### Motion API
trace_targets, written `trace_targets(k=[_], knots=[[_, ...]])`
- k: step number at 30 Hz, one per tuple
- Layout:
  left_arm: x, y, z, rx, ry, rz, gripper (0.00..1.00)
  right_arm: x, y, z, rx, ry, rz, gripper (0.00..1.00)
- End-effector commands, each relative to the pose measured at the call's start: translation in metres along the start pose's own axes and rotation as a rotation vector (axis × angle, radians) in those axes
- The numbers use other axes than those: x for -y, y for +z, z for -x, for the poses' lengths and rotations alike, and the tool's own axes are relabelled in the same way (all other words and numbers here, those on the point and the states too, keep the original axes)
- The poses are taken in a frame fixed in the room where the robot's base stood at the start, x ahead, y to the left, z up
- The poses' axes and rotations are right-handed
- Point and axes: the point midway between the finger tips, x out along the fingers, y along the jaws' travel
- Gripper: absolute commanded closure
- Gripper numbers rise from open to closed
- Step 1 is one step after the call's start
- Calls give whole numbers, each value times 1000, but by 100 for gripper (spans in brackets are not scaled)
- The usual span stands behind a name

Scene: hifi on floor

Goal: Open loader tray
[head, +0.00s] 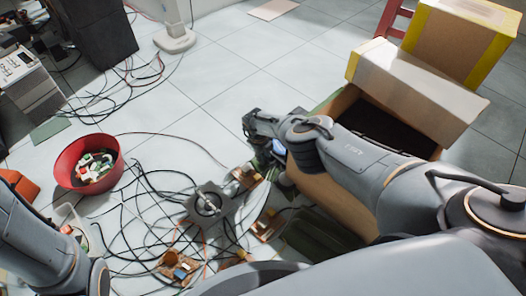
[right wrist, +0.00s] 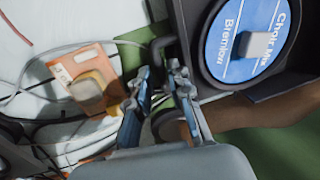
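A dark device (right wrist: 305,75) at the upper right of the right wrist view holds a blue and white disc (right wrist: 262,62) printed "Choir Mix Bremlow", with a grey square hub. I cannot tell which part of it is the loader tray. My right gripper (right wrist: 160,80) is open, left of the disc; a bent black bar (right wrist: 160,48) shows at its fingertips, contact unclear. In the head view my right gripper (head: 257,125) is above the floor, left of an open cardboard box, and mostly hides the device. My left gripper is out of view; only its arm shows at lower left.
Tangled black cables and circuit boards (head: 180,268) cover the floor at lower centre. A red bowl (head: 85,165) of small parts stands left. The open cardboard box (head: 340,190) stands under my right arm. Bare tiles lie at upper centre.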

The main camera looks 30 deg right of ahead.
Motion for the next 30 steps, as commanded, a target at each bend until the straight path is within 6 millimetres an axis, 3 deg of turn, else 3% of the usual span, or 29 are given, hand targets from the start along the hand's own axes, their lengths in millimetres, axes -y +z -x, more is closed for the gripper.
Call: trace_targets(k=[14, 30], knots=[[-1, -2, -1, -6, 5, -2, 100, 1, -1, 30, 1, 0, 2, 80], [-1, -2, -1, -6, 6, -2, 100, 1, 0, 112, 0, 0, -1, 80]])
